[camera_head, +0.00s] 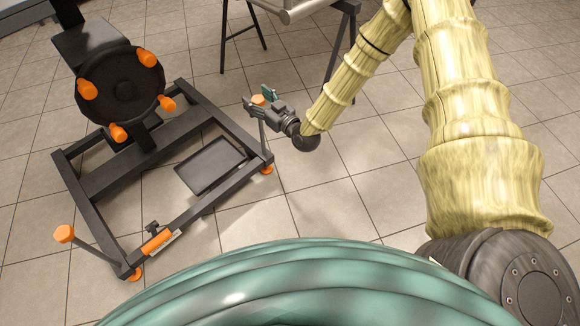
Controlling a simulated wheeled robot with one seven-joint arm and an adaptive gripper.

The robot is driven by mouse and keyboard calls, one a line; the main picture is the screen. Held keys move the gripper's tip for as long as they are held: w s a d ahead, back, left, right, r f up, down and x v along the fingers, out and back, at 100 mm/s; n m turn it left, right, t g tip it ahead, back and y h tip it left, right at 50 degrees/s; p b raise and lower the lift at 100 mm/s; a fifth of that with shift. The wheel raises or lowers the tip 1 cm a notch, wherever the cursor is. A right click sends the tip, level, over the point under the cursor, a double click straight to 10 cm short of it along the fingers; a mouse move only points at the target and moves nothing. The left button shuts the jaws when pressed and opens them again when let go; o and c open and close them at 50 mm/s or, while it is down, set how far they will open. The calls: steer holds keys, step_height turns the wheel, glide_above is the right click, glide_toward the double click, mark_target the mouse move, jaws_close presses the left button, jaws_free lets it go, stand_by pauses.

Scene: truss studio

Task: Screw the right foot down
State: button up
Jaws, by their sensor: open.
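The black frame stands on the tiled floor, with its base bar (222,196) running along the near side. At its right corner is the right foot: an orange pad (267,170) at the floor, a thin grey rod above it, and an orange knob (258,100) on top. My gripper (260,98) is open, with its fingers on either side of this knob. I cannot tell whether the fingers touch it. The left foot has an orange knob (64,233) on a slanting rod and an orange pad (133,273) at the near left corner.
A round black plate (121,86) with several orange knobs rises from the frame. A dark flat tray (211,166) lies inside the frame. An orange handle (157,242) sits on the near bar. A trestle stand (300,12) is behind my gripper. The floor right of the frame is clear.

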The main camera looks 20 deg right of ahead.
steer(key=shift+w+f+n+g+y+b, duration=0.1)
steer(key=shift+n+g+y+b, duration=0.75)
steer(key=shift+n+y, duration=0.5)
steer(key=shift+n+g+y+b, duration=0.75)
steer(key=shift+n+g+y, duration=0.2)
steer(key=shift+y, duration=0.8)
steer(key=shift+n+g+y+b, duration=2.2)
steer(key=shift+n+g+b, duration=0.1)
steer(key=shift+g, duration=0.6)
steer(key=shift+d, duration=0.15)
steer(key=p+v, duration=0.4)
steer(key=v, duration=0.6)
steer(key=s+a+r+m+t+h+p, duration=0.1)
steer(key=s+a+m+h+p, duration=0.3)
steer(key=p, duration=0.4)
steer(key=s+a+r+m+t+h+p, duration=0.1)
steer(key=s+a+r+m+h+p, duration=0.2)
steer(key=a+p, duration=0.5)
steer(key=s+r+m+g+h+p, duration=0.2)
steer(key=s+m+g+h+p, duration=0.2)
steer(key=s+p, duration=1)
steer(key=s+g+h, duration=0.1)
steer(key=s, duration=0.5)
steer(key=shift+s+a+m+g+h+p, duration=0.2)
steer(key=shift+s+m+g+h+p, duration=0.1)
steer(key=shift+m+h+p, duration=0.1)
